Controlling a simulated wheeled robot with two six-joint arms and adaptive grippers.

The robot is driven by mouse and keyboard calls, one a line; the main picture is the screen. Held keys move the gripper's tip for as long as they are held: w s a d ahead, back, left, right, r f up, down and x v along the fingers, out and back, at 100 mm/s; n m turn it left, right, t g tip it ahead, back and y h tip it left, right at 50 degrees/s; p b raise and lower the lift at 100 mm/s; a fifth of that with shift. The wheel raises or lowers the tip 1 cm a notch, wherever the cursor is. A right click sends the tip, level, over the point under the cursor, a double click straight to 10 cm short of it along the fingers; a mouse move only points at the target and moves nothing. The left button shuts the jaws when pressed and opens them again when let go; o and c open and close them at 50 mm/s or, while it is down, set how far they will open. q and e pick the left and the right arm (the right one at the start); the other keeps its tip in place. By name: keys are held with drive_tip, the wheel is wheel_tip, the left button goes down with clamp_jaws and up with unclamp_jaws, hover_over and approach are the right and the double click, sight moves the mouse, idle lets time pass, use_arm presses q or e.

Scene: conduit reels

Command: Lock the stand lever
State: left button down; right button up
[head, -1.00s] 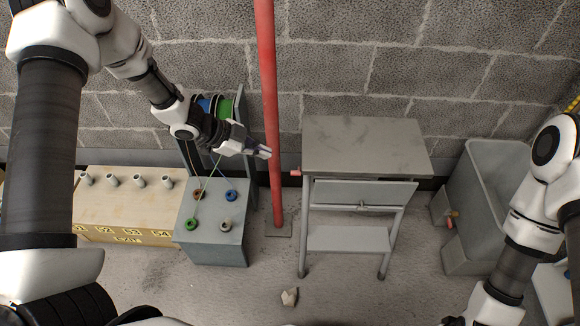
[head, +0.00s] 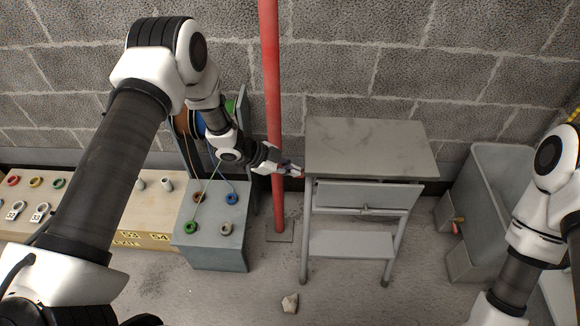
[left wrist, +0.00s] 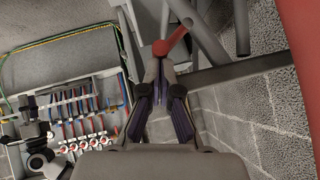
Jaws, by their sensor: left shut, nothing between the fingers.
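The stand is a grey metal table (head: 370,150) with a drawer and a lower shelf, right of the red pipe. Its red lever (left wrist: 171,41) shows in the left wrist view, just beyond my fingertips, slanting up to the right from a round hub. In the head view only a reddish bit of the lever (head: 301,175) shows at the table's left side; my fingers hide the rest. My left gripper (head: 297,171) is shut and empty at the lever; it also shows in the left wrist view (left wrist: 161,66). Whether the fingertips touch the lever I cannot tell. My right gripper is out of view.
The red vertical pipe (head: 271,90) stands close beside my left gripper. A grey box (head: 215,253) with coloured rings and reels behind it stands to the left. A grey tub (head: 486,185) stands at the right. A pale crumpled scrap (head: 289,303) lies on the open floor.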

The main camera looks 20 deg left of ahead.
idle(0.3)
use_arm(q)
drive_tip(key=shift+s+f+t+b, duration=0.2)
drive_tip(key=shift+t+b, duration=0.1)
drive_tip(key=shift+b, duration=0.2)
drive_tip(key=shift+m, duration=0.3)
drive_tip(key=f+m+t+b, duration=0.1)
drive_tip(key=t+b, duration=0.1)
drive_tip(key=s+f+m+t+b, duration=0.1)
drive_tip(key=t+b, duration=0.1)
drive_tip(key=b, duration=0.1)
drive_tip(key=s+f+m+t+b, duration=0.1)
drive_tip(key=t+b, duration=0.1)
drive_tip(key=shift+s+d+m+b, duration=0.25)
drive_tip(key=shift+d+m+b, duration=0.05)
drive_tip(key=shift+d+b, duration=0.1)
drive_tip(key=shift+f, duration=0.1)
idle(0.4)
